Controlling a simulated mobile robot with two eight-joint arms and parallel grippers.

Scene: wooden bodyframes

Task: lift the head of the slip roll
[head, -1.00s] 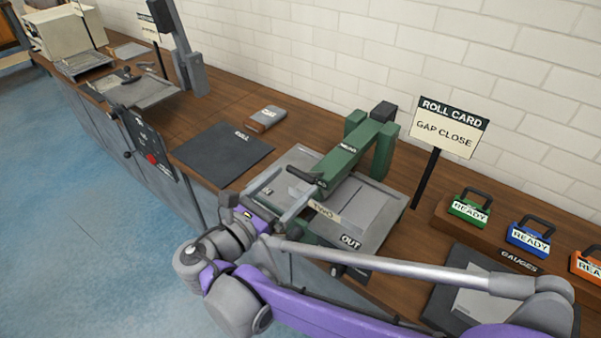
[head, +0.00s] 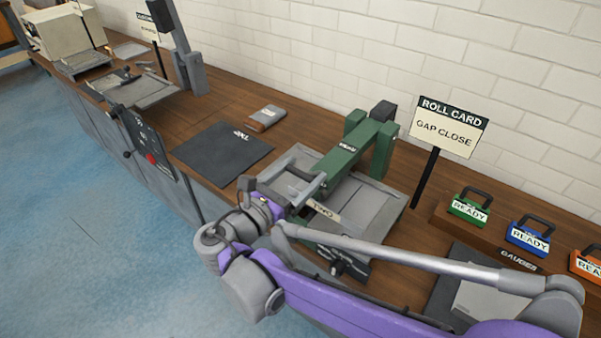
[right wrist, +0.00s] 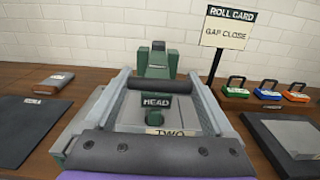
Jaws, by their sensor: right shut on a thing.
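The slip roll's green head (head: 350,150) slopes down toward the front between its green uprights. It also shows in the right wrist view, with a HEAD label (right wrist: 156,101). A black crossbar handle (right wrist: 147,87) sits at its front end. My right gripper (head: 310,182) is at this front end, its grey fingers on either side of the handle (right wrist: 160,87) in the right wrist view. It is shut on the handle. The grey bed (head: 370,205) lies below, with a TWO label (head: 323,210). My left gripper is out of view.
A sign (head: 446,127) reading ROLL CARD, GAP CLOSE stands to the right. Green (head: 469,208) and blue (head: 527,235) READY gauges and an orange one are beyond it. A dark mat (head: 222,152) and a small block (head: 266,118) lie left. A white brick wall is behind.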

